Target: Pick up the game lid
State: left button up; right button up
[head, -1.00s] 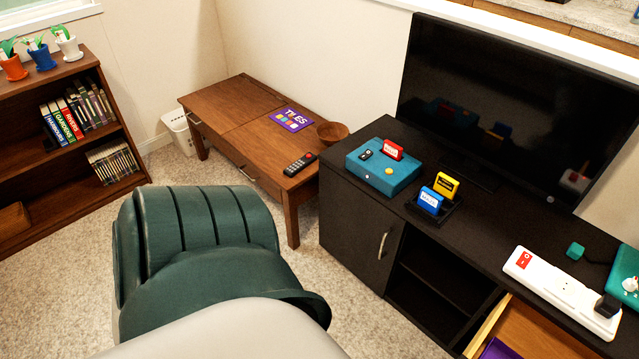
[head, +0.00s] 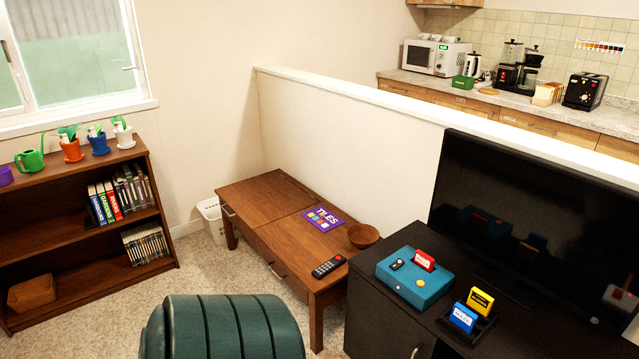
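The game lid appears to be the flat purple piece marked "TILES" (head: 323,218), lying on the brown wooden coffee table (head: 262,196) near its back edge. Coloured squares show under its lettering. Neither of my grippers shows in the head view, so I cannot see whether they are open or shut. Nothing is seen touching the purple piece.
A remote (head: 328,266) and a wooden bowl (head: 363,236) are also on the coffee table. A green armchair (head: 222,328) stands in front. A black TV stand (head: 405,318) with a teal console (head: 414,279) is at the right, a bookshelf (head: 80,215) at the left. Carpet lies between.

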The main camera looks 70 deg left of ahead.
aim_at(321, 218)
jog(key=j+u, duration=0.1)
jog(key=j, duration=0.65)
jog(key=j+u, duration=0.1)
jog(key=j, duration=0.7)
jog(key=j+u, duration=0.1)
jog(key=j, duration=1.45)
jog(key=i+j+u, duration=0.15)
jog(key=j, duration=0.6)
jog(key=j+u, duration=0.1)
jog(key=j, duration=0.65)
